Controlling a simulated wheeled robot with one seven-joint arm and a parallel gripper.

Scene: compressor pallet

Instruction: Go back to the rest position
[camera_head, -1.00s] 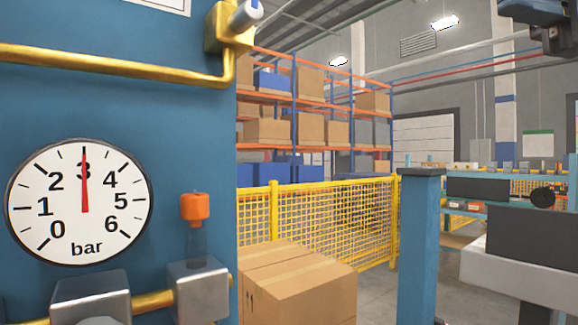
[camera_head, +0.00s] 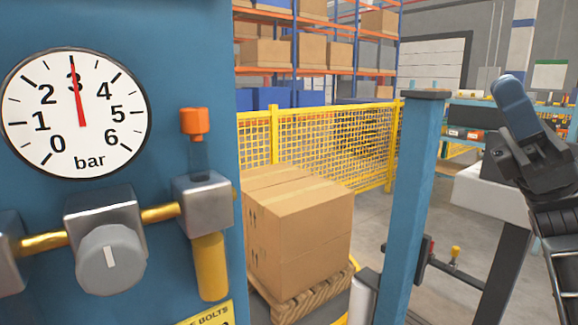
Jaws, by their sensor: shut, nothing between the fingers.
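My gripper (camera_head: 508,88) shows at the right edge of the head view. Its blue-tipped end points up and slightly left above a dark body, and it is shut and empty. It stands apart from the blue compressor panel (camera_head: 190,50) at the left. On the panel, a round white gauge (camera_head: 45,120) reads about 3 bar. Below it is a grey valve knob (camera_head: 112,258) on a brass pipe. An orange cap (camera_head: 194,123) sits above a grey block (camera_head: 203,195) with a yellow handle (camera_head: 210,265) hanging down from it.
A blue post (camera_head: 408,210) stands between the panel and my gripper. Cardboard boxes (camera_head: 300,235) rest on a wooden pallet (camera_head: 310,298) before a yellow mesh fence (camera_head: 325,145). Shelving (camera_head: 310,72) with boxes is behind. A workbench stands at the right behind my gripper.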

